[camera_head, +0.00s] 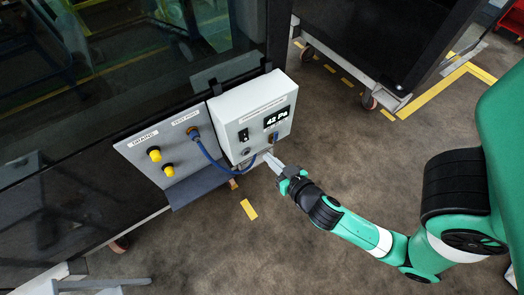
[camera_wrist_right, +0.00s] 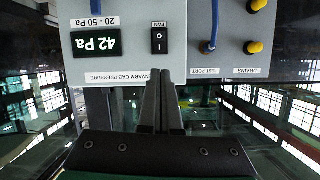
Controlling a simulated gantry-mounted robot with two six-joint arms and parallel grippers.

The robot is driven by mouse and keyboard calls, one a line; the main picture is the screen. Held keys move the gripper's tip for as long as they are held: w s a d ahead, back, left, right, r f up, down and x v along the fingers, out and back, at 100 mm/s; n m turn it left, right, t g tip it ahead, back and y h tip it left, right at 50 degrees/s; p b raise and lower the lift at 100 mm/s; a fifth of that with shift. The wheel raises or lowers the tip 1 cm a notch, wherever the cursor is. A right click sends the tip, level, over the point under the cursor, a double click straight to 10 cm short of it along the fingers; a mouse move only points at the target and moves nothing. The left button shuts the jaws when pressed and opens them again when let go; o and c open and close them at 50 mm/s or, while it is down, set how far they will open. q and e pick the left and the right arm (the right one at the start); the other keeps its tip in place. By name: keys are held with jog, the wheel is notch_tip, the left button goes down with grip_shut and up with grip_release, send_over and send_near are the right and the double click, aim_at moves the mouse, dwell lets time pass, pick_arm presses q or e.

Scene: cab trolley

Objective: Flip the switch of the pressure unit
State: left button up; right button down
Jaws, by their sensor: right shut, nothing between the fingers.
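The pressure unit (camera_head: 253,112) is a white box on the dark cab wall, with a display reading 42 Pa. Its black rocker switch (camera_head: 243,134) is on the left of its front face. In the right wrist view, which is upside down, the switch (camera_wrist_right: 159,38) shows I and O marks and a FAN label. My right gripper (camera_head: 268,159) is shut and empty, just below and in front of the unit's lower edge. In the wrist view its fingertips (camera_wrist_right: 163,82) point toward the unit, below the switch in the picture, apparently apart from it. My left gripper is not in view.
Left of the unit is a grey panel (camera_head: 185,188) with yellow drain knobs (camera_head: 154,154) and a test port. A blue hose (camera_head: 207,153) loops from the port to the unit's underside. A dark wheeled cabinet (camera_head: 370,40) stands at the upper right. The floor in front is clear.

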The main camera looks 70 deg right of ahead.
aim_at(246, 139)
jog(key=m, duration=0.5)
jog(key=f+m, duration=0.1)
jog(key=m, duration=1)
jog(key=shift+s+a+f+m, duration=0.1)
jog(key=shift+s+f+m, duration=0.05)
jog(key=shift+m, duration=0.25)
jog(key=x, duration=0.9)
jog(key=p+x, duration=0.1)
jog(key=x, duration=0.4)
jog(key=shift+f, duration=0.3)
jog(key=shift+s+a, duration=0.1)
